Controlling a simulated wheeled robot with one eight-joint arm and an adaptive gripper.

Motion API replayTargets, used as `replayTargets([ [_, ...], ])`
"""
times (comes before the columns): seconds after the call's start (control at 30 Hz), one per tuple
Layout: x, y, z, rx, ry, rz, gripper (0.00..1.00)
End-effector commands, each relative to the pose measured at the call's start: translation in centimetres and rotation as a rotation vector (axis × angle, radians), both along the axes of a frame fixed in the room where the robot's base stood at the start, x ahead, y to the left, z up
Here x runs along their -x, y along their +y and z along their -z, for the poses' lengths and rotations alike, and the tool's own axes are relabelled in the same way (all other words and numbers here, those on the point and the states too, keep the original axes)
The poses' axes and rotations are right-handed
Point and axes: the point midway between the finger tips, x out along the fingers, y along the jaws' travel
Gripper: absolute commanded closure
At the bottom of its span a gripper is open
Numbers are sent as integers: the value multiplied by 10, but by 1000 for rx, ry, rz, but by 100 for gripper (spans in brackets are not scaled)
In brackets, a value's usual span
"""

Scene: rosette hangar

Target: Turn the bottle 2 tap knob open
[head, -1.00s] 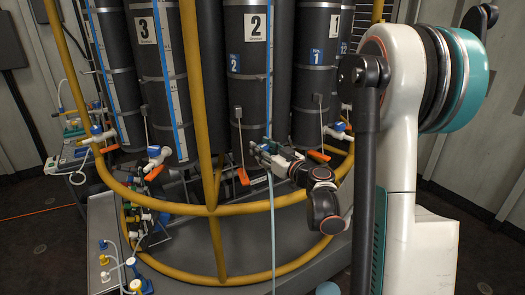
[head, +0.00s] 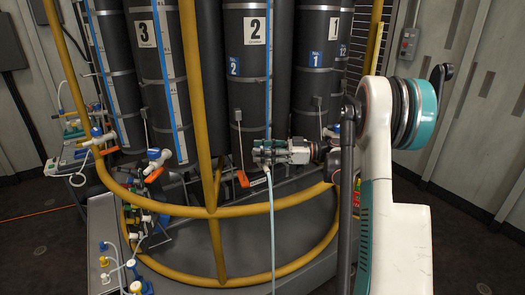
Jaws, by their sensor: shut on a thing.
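Bottle 2 (head: 247,80) is a tall dark cylinder with a "2" label and a blue strip. Its tap is at the lower front, with an orange lever (head: 243,179) showing beside it. My gripper (head: 262,152) comes in level from the right and is at this tap, shut on the tap knob. The knob itself is hidden by the fingers, so how far it is turned cannot be told. A pale hose (head: 272,230) hangs down below the tap.
Yellow guard rails (head: 213,211) curve in front of the bottles, with a post (head: 205,100) left of bottle 2. Bottle 3 (head: 157,75) and its tap (head: 157,160) stand to the left, bottle 1 (head: 317,75) to the right. Small fittings lie on a grey bench (head: 100,225).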

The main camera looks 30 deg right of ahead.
Motion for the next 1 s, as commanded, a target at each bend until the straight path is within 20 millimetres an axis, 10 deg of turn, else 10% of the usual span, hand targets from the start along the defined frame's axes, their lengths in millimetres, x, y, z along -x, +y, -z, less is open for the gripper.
replayTargets([
  [0.83,-1,1,0,-1,-1,-134,89],
  [0.9,-1,1,0,-1,-1,-134,52],
  [1.0,-1,1,0,-1,-1,-134,44],
])
